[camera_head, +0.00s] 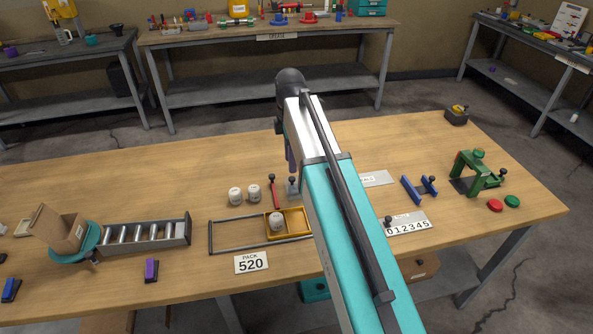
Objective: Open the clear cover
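I cannot make out a clear cover for certain in the head view. A thin dark rectangular frame (228,220) lies on the wooden table (345,267), and a yellow tray (297,222) with a white capped jar (276,222) sits at its right end. I cannot tell whether a see-through panel is part of it. My teal and grey arm reaches up from the bottom right across the table. My gripper (291,158) points down beyond the tray, mostly hidden behind my arm. Its fingers are too small and covered to read. Nothing is clearly held.
Two white jars (245,195), a red-handled tool (275,194) and a grey block (293,188) stand behind the tray. A roller conveyor (145,238) with a cardboard box (62,228) is left. A green press (476,175) stands right.

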